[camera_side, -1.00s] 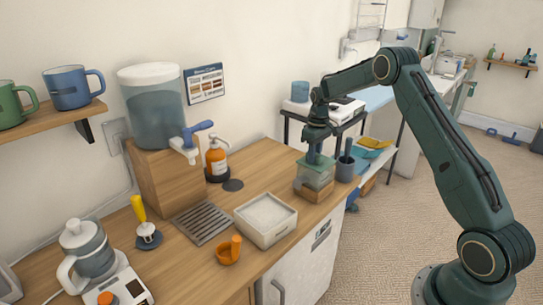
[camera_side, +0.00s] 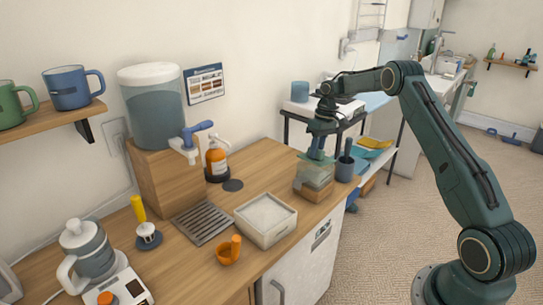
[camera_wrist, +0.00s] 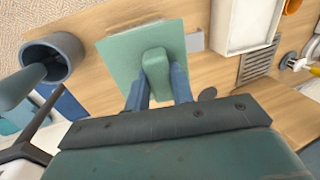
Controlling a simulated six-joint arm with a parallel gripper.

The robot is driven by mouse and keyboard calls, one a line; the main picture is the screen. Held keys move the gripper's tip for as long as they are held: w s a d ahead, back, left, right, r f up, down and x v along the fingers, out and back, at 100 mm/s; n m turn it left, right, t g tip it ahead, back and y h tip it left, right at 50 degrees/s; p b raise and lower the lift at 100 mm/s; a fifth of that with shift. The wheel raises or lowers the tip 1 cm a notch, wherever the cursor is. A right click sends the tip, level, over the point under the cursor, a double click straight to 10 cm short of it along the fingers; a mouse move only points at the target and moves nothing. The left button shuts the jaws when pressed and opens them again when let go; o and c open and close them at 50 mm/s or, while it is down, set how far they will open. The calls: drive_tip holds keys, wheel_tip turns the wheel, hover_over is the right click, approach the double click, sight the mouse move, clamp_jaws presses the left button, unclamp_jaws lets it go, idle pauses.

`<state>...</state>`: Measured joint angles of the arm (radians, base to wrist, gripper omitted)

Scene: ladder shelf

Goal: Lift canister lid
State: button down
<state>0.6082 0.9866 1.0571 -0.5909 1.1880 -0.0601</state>
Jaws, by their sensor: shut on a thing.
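The canister (camera_side: 313,184) is a clear box with brown contents, standing at the far right end of the wooden counter. Its square green lid (camera_side: 320,159) is above it and looks tilted in the side view. My gripper (camera_side: 317,148) is shut on the lid's raised handle. In the wrist view, the blue fingers of my gripper (camera_wrist: 160,82) press on both sides of the handle, and the green lid (camera_wrist: 118,58) spreads out beyond them. The lid hides most of the canister in the wrist view.
A dark grey cup (camera_side: 345,168) with an upright handle in it stands right beside the canister. A white tray (camera_side: 290,229) sits nearer on the counter, with an orange scoop (camera_side: 229,252) in front. A bottle (camera_side: 217,160) and water dispenser (camera_side: 154,105) stand toward the wall.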

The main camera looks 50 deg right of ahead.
drive_tip(key=shift+w+r, duration=0.15)
drive_tip(key=shift+r, duration=0.05)
idle(0.3)
drive_tip(key=c, duration=1.3)
unclamp_jaws()
drive_tip(key=shift+o, duration=0.5)
